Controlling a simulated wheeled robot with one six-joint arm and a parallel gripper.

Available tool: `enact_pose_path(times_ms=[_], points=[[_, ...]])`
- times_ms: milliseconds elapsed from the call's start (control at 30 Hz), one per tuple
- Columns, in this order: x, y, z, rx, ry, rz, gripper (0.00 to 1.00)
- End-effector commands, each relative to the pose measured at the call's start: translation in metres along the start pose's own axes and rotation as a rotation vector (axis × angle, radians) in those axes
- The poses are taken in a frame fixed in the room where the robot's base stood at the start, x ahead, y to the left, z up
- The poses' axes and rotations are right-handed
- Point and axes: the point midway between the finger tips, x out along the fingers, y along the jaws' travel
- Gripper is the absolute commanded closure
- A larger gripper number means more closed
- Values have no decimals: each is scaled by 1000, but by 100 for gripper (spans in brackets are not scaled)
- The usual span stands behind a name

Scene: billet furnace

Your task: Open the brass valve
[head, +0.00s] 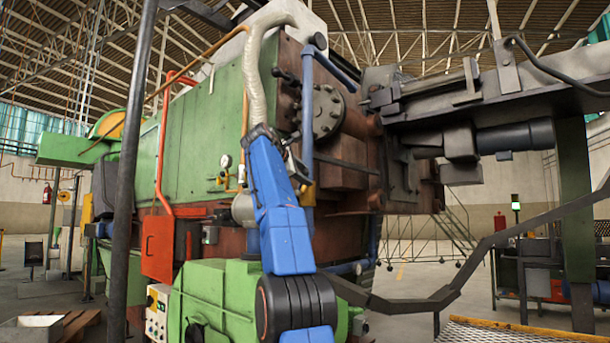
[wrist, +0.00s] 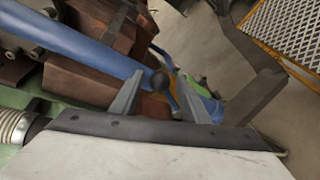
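A brass-yellow fitting (head: 308,192), which looks like the valve, sits on the upright blue pipe (head: 307,120) just right of my blue arm in the head view. In the wrist view a small yellow-orange part (wrist: 173,97) shows beyond my fingers, partly hidden. A dark round knob (wrist: 160,82) appears between the fingertips, in line with the blue pipe; I cannot tell whether it belongs to the valve. My gripper (wrist: 159,76) is open, its two grey fingers apart with nothing clamped.
The green and rust-brown furnace (head: 200,130) stands behind my arm. A dark bent bar (head: 460,285) crosses the lower right. A dark post (head: 137,150) stands at left. A mesh platform with a yellow edge (wrist: 285,30) lies upper right in the wrist view.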

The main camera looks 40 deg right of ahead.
Motion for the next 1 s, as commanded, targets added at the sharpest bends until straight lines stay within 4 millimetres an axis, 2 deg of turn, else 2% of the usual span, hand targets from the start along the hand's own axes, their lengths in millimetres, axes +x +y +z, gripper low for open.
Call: enact_pose_path(times_ms=[267,433,1000], points=[[-2,1,3,2,-2,2,59],[-18,1,3,2,-1,3,59],[-128,1,1,3,2,4,59]])
